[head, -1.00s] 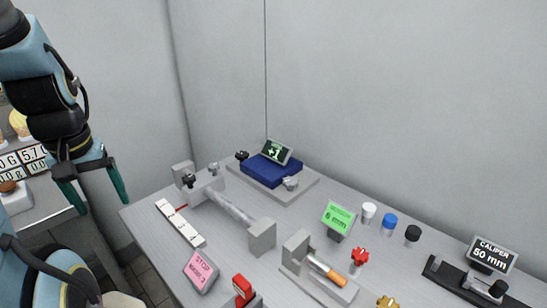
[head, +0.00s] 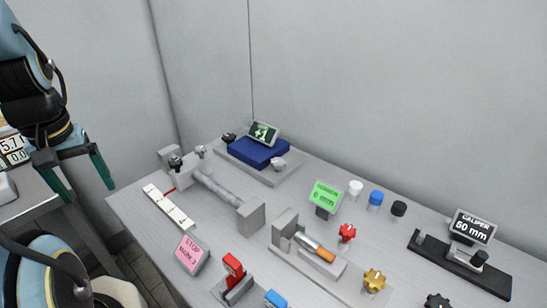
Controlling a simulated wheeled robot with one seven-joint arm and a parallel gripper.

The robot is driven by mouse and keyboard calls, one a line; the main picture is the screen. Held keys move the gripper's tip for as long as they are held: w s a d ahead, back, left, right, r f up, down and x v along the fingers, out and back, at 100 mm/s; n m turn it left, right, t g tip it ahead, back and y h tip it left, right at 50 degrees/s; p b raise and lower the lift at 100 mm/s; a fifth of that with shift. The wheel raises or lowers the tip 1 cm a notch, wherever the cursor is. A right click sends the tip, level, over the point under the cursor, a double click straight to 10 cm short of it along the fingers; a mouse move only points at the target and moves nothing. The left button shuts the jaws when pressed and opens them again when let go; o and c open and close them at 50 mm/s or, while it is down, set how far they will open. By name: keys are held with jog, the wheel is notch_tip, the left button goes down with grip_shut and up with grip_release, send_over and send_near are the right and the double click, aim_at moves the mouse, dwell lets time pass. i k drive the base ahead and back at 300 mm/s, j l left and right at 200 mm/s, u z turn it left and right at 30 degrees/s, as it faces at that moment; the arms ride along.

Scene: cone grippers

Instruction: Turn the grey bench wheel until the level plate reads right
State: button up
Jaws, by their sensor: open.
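The level plate is a dark blue block (head: 258,152) on a grey base at the back of the bench. A small tilted screen (head: 263,133) stands behind it, with light marks too small to read surely. A grey knob-like wheel (head: 278,163) sits at the block's front right corner, and a black knob (head: 229,138) at its left. My gripper (head: 90,194) hangs at the far left, open and empty, fingers downward, well apart from these.
A slide fixture (head: 222,190) with a white scale strip (head: 168,207) lies left of centre. A pink stop sign (head: 192,255), a red clamp (head: 233,272), a green sign (head: 325,196), a red knob (head: 347,233) and a caliper (head: 462,258) crowd the bench. Walls close the back.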

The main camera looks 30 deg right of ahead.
aim_at(278, 163)
jog(key=k+l+u, duration=0.15)
jog(key=k, duration=0.75)
